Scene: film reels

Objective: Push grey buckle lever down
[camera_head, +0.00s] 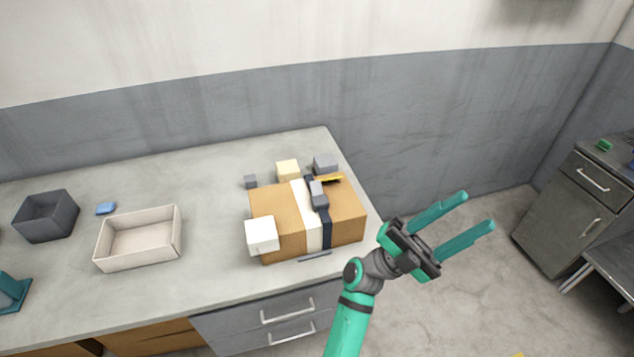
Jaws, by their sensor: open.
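A brown box (275,208) sits near the right end of the grey counter. A white band (304,205) and a dark strap (327,234) run over it side by side. A grey block-like piece (318,195), which looks like the buckle lever, stands on the dark strap at the top of the box. How far it is raised is too small to tell. My gripper (478,211) is open and empty. It is to the right of the box, apart from it, with its fingers pointing right, away from the box.
A white cube (262,235) is at the box's front left. A cream block (288,171), grey block (325,163) and small dark cube (251,182) are behind it. A beige tray (112,258) and dark bin (35,229) stand left. The counter (212,220) is clear between tray and box.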

